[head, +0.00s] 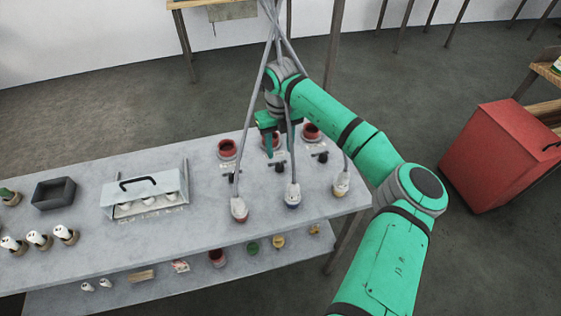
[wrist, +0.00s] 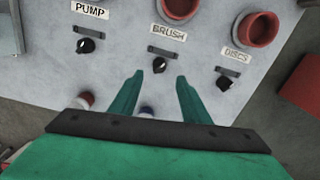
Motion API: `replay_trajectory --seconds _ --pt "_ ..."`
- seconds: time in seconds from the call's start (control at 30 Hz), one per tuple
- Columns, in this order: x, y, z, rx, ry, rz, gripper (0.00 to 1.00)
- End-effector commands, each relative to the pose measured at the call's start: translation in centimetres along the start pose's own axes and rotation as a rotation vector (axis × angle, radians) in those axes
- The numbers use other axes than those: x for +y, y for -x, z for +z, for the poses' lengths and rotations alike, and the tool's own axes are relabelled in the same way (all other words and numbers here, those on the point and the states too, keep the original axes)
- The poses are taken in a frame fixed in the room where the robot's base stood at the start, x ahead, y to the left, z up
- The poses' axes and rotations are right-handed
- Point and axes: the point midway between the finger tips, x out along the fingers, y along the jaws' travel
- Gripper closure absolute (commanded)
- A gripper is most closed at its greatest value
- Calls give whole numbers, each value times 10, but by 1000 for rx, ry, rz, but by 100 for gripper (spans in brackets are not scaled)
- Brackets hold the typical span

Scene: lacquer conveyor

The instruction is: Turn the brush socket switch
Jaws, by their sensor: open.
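The brush socket switch (wrist: 159,65) is a small black round knob with a light mark. It sits on the grey panel top below the BRUSH label (wrist: 169,33) in the wrist view, with a dark bar between them. My gripper (wrist: 160,76) is open, its two green fingers pointing down with the tips on either side of and just short of the knob. No contact is clear. The red brush socket (wrist: 179,7) is partly cut off at the top of the wrist view. In the head view my gripper (head: 278,150) hangs over the middle socket's area and partly hides it.
The PUMP knob (wrist: 86,45) lies to the left and the DISCS knob (wrist: 223,83) to the right. Cables run down to plugs (head: 293,197) at the table's front. A lidded white box (head: 145,196) and a dark tray (head: 54,193) stand further left.

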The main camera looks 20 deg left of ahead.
Motion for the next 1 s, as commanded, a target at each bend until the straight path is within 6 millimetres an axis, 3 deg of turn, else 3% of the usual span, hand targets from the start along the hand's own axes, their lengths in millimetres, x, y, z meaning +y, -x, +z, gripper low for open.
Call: replay_trajectory --seconds 0.2,0.4,0.87,1.0 --pt "1 -41 0 2 0 4 57" --pt "2 -66 0 0 1 4 57" --pt "-4 -78 -2 -1 -6 2 57" --pt "-3 -78 -2 -1 -6 2 88"
